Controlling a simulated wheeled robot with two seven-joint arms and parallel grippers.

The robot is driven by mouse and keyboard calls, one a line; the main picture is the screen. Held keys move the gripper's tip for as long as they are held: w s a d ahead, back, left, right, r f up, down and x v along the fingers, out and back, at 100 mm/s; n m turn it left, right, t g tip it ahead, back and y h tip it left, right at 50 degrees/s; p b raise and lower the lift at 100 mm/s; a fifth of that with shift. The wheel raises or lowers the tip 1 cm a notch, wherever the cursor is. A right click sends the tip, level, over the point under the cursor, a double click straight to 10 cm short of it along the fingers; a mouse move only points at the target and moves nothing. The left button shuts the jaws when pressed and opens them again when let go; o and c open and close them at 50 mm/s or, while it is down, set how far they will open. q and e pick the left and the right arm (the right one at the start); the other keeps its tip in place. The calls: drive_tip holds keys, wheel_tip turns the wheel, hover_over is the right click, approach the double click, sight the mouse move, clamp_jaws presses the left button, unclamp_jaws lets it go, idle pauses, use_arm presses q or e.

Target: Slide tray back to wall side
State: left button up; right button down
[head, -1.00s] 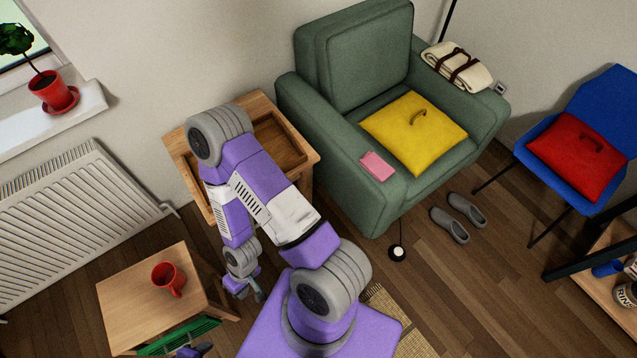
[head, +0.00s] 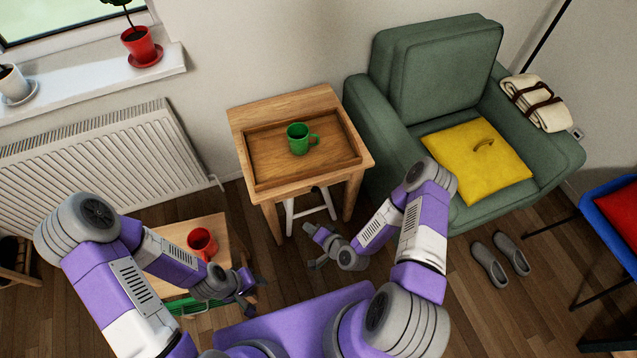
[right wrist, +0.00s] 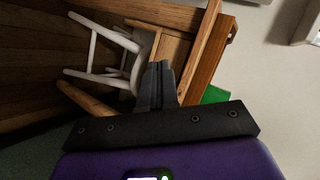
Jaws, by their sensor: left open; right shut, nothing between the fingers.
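The brown wooden tray (head: 259,185) lies on a small wooden table (head: 283,102). A strip of bare tabletop shows between the tray and the wall, and the tray's near side lies close to the table's front edge. A green mug (head: 298,139) stands upright in the tray. My right gripper (head: 314,250) is shut and empty, low in front of the table and apart from the tray; its closed fingers also show in the right wrist view (right wrist: 156,85). My left gripper (head: 252,295) is open and empty, beside the low side table at the lower left.
The low side table (head: 222,230) holds a red mug (head: 202,243), with a green rack partly hidden below. A white stool (head: 311,212) stands under the tray table. A green armchair (head: 437,80) stands close on the right, a radiator (head: 100,165) on the left.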

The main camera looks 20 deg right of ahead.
drive_tip(key=w+d+r+m+t+h+b, duration=0.1)
drive_tip(key=w+d+r+m+t+h, duration=0.1)
drive_tip(key=d+m+t+h, duration=0.45)
drive_tip(key=m+y+b, duration=0.1)
drive_tip(key=m+b, duration=0.1)
drive_tip(key=b, duration=0.1)
approach(313, 174)
drive_tip(key=shift+t, duration=0.45)
drive_tip(key=w, duration=0.6)
drive_tip(key=shift+w+d+f, duration=0.2)
drive_tip(key=shift+w+f, duration=0.15)
drive_tip(key=shift+w, duration=0.05)
use_arm(q)
wheel_tip(313, 174, down, 5)
drive_tip(key=shift+r, duration=0.15)
